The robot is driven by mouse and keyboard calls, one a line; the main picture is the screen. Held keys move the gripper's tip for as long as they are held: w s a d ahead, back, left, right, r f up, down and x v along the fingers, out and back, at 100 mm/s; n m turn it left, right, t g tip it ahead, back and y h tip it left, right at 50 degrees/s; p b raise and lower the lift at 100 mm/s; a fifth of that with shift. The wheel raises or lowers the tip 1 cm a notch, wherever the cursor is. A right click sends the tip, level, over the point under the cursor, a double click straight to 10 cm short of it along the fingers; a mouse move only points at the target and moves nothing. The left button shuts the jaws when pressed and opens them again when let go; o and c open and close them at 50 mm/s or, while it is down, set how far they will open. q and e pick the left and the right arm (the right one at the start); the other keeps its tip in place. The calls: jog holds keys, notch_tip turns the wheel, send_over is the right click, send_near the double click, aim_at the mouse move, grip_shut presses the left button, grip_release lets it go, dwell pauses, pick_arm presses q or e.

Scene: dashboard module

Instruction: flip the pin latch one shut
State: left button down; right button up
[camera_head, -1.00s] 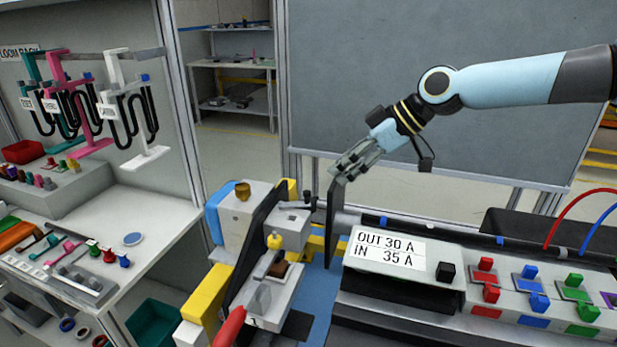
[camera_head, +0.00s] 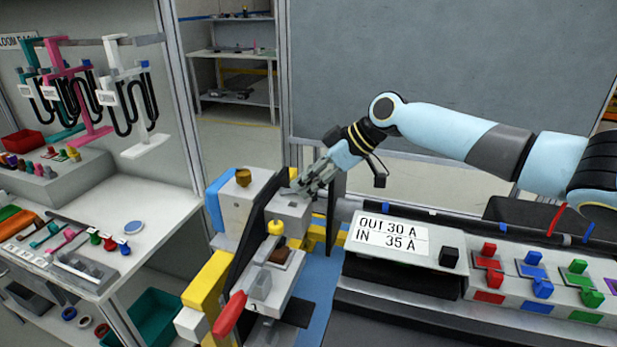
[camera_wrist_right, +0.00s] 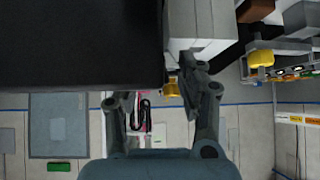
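My right gripper (camera_head: 308,184) reaches down from the upper right onto the top of a grey block (camera_head: 288,212) on the fixture. In the right wrist view my right gripper (camera_wrist_right: 150,92) has its fingers spread, with nothing clearly held between them. The block's pale side (camera_wrist_right: 198,25) lies just beyond the right finger. The small dark lever on top of the block is mostly hidden by the fingers; I cannot tell its position or whether it is touched. A yellow knob (camera_head: 275,228) sits on the block's front, and a red handle (camera_head: 230,314) stands lower down. My left gripper is out of view.
A sign panel reading OUT 30 A, IN 35 A (camera_head: 390,237) stands right of the fixture. Coloured switches (camera_head: 537,275) line the panel at the right. A dark upright plate (camera_head: 337,208) stands close to the gripper. A side table (camera_head: 165,215) is at left.

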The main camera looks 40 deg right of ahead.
grip_shut()
jog(key=m+h+p, duration=0.1)
jog(key=p, duration=0.1)
jog(key=s+a+m+h+p, duration=0.1)
jog(key=p, duration=0.2)
jog(key=shift+a+r+m+t+p, duration=0.15)
jog(key=shift+r+m+t+p, duration=0.2)
jog(key=shift+m+t, duration=0.05)
jog(key=shift+s+a+f+m+h, duration=0.2)
jog(key=shift+f+m+h, duration=0.1)
jog(key=shift+m+h, duration=0.35)
